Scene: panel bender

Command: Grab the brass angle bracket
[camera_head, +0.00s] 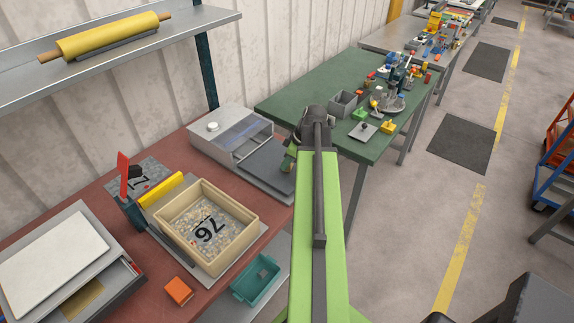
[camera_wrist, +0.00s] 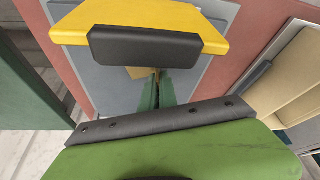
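I cannot clearly make out the brass angle bracket. In the wrist view, a small tan-brown piece (camera_wrist: 140,72) shows just below the black pad of the yellow jaw, partly hidden. It may be the bracket, but I cannot tell its shape. My gripper (camera_wrist: 158,88) shows there as a yellow jaw with a black pad above and a green part with a dark strip below. A gap separates them, with narrow dark-green pieces in it and nothing visibly held. In the head view my arm hides most of the gripper, beside the dark grey slab (camera_head: 262,172).
A green table (camera_head: 300,88) with small parts stands behind.

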